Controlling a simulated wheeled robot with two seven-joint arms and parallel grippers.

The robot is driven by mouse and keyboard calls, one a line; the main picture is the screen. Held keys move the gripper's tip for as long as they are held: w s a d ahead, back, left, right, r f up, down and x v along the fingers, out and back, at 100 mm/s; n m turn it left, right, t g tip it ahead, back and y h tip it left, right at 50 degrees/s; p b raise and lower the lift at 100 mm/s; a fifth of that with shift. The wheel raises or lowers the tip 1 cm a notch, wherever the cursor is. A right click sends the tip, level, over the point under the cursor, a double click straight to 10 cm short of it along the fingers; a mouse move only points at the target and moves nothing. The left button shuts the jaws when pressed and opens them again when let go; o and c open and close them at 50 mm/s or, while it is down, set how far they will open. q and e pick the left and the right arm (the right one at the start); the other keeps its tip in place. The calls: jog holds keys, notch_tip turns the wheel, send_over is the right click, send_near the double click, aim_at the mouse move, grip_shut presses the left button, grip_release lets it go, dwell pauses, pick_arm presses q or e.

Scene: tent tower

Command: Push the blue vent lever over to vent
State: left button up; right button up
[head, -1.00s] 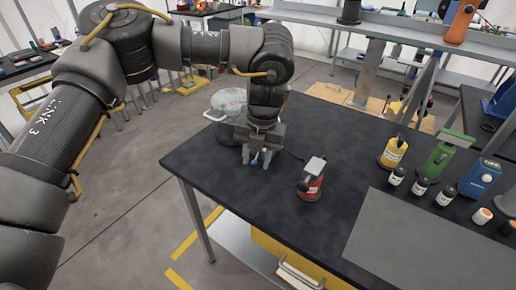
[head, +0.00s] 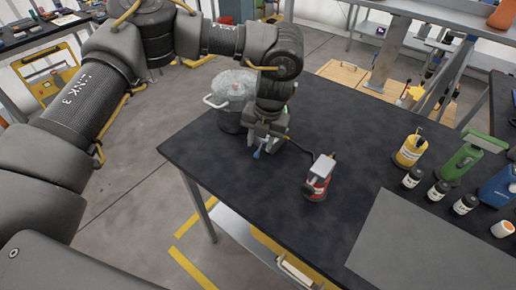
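The small blue lever (head: 257,154) shows just below my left gripper (head: 265,139), near the left part of the black table. What it is mounted on is mostly hidden behind the gripper. The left gripper points down and is tilted, its fingertips close to the lever. I cannot tell whether they touch it, or how far apart the fingers are. My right gripper is not in view.
A grey mat (head: 420,240) lies in front. The middle of the table (head: 350,140) is clear.

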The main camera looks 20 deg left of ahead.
aim_at(257, 155)
pick_arm(q)
jog(key=shift+a+f, duration=0.2)
jog(key=shift+f, duration=0.9)
jog(key=shift+a+f, duration=0.15)
jog(key=shift+f, duration=0.9)
jog(key=shift+p, duration=0.3)
grip_shut()
